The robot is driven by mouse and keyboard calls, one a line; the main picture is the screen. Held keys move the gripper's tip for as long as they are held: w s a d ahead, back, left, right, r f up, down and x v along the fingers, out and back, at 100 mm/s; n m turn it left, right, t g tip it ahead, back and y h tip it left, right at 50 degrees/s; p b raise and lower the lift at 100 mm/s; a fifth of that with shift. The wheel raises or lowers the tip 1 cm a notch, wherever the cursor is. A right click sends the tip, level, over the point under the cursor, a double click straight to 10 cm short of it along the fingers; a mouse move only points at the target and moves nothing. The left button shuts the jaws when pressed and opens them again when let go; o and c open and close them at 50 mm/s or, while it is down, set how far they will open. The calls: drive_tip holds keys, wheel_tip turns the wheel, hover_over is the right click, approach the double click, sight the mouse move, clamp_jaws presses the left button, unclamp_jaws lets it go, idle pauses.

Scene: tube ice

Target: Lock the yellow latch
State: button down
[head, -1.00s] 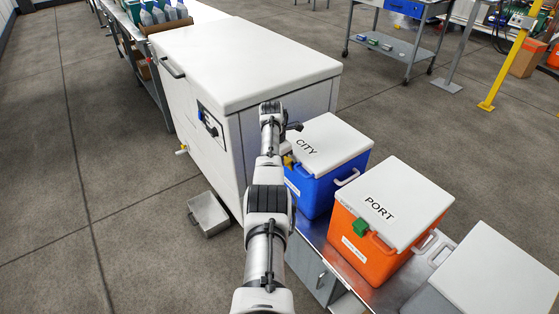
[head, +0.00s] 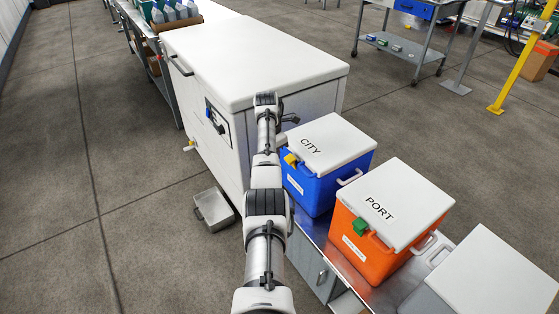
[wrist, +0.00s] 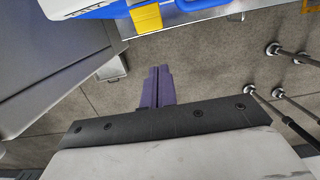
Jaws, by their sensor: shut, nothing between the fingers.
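The yellow latch (head: 290,160) is on the side of the blue box (head: 308,189), just under the left edge of its white lid marked CITY (head: 335,142). The lid lies flat on the box. The latch also shows at the top of the wrist view (wrist: 146,18), against the blue wall (wrist: 114,9). Whether the latch is fastened I cannot tell.
The big white chest (head: 255,60) stands close on the left of my arm. An orange box marked PORT with a green latch (head: 360,228) and a grey box (head: 490,275) share the metal bench (head: 318,240). A metal tray (head: 214,209) lies on the floor.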

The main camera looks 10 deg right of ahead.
wheel_tip(320, 180, up, 5)
drive_tip(key=shift+w+d+f+b, duration=0.1)
drive_tip(key=shift+w+b, duration=0.05)
drive_tip(key=shift+b, duration=0.25)
